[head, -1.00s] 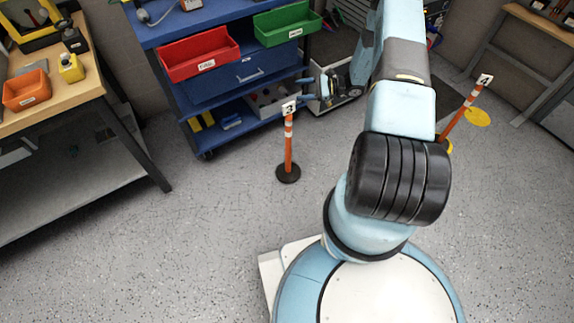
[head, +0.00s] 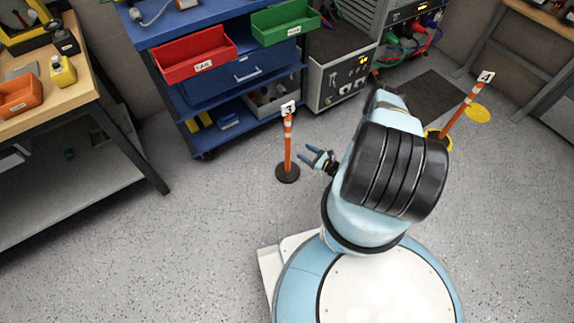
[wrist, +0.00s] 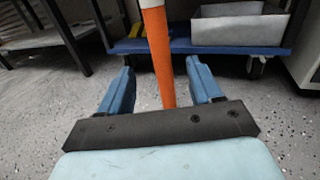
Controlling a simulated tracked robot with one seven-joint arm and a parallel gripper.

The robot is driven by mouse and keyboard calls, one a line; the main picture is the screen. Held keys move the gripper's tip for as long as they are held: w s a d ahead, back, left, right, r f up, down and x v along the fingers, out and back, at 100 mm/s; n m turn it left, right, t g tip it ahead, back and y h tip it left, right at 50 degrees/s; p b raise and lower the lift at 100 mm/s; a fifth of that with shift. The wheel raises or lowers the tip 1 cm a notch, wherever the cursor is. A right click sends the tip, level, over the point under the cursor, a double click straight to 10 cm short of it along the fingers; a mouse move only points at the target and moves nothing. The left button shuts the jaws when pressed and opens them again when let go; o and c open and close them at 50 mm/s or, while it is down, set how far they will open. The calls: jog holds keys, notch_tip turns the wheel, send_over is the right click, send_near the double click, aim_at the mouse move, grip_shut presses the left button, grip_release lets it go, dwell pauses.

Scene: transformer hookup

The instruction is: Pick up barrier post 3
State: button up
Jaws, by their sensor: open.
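Barrier post 3 (head: 288,147) stands upright on the floor on a round black base, orange with white bands and a white sign marked 3 on top. My gripper (head: 312,156) is just to the right of the post in the head view, low above the floor, with its blue fingers pointing toward it. In the wrist view the orange post (wrist: 160,58) rises in the gap between the two open fingers, ahead of the gripper (wrist: 160,85). The fingers look clear of the post on both sides. The post's base is hidden there.
A blue tool cart (head: 232,85) with red and green bins stands just behind the post. A grey cabinet (head: 340,75) is right of the cart. A workbench (head: 95,90) is at left. Barrier post 4 (head: 464,104) leans at right. The floor left of the post is open.

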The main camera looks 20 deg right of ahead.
aim_at(290, 146)
jog(key=shift+m, duration=0.3)
jog(key=x, duration=0.2)
jog(key=f+x, duration=0.1)
jog(key=x, duration=0.4)
jog(key=shift+a+f, duration=0.35)
jog(key=shift+a, duration=0.15)
jog(key=x, duration=0.5)
jog(key=shift+w+d, duration=0.15)
jog(key=shift+w, duration=0.3)
grip_shut()
dwell(0.5)
